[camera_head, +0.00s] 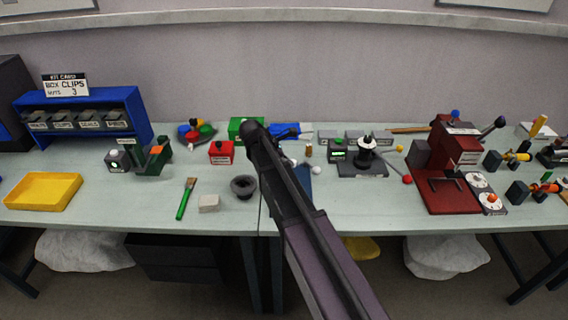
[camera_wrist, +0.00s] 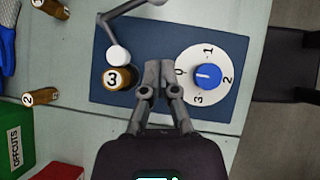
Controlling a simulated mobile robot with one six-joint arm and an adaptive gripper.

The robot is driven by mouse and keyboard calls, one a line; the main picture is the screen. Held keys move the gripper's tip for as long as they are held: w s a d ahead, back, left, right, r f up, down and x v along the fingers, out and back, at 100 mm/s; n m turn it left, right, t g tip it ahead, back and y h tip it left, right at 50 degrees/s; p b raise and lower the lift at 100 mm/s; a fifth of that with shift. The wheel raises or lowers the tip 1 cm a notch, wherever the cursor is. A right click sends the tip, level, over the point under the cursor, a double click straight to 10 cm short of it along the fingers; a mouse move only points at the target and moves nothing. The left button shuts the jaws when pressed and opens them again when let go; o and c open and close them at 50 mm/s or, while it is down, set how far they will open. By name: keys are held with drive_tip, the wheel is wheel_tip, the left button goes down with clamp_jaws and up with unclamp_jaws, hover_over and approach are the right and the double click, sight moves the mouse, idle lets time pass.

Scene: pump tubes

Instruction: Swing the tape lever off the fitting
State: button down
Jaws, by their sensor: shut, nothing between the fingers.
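In the wrist view a bent grey lever (camera_wrist: 122,14) runs down from the top edge to a round white end (camera_wrist: 118,55). The white end is close against the upper edge of a brown fitting (camera_wrist: 117,79) marked 3; I cannot tell whether it rests on it. Both are over a dark blue mat (camera_wrist: 108,100). My gripper (camera_wrist: 159,75) is shut and empty, its fingertips over the mat to the right of the fitting and apart from it and the lever. In the head view my arm hides much of this spot.
A white dial (camera_wrist: 215,55) with a blue knob (camera_wrist: 208,75) is just right of my fingers. Other brown cylinders (camera_wrist: 42,97) lie left of the mat. A green OFFCUTS bin (camera_wrist: 15,150) is at lower left. The bench edge is to the right.

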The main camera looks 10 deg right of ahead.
drive_tip(key=b+x, duration=0.3)
drive_tip(key=x, duration=0.1)
drive_tip(key=shift+f, duration=0.25)
drive_tip(key=shift+w+d+f, duration=0.1)
drive_tip(key=shift+d, duration=0.85)
drive_tip(key=shift+w+d+f, duration=0.1)
drive_tip(key=shift+d, duration=0.9)
drive_tip(key=shift+a, duration=0.15)
drive_tip(key=shift+r, duration=0.1)
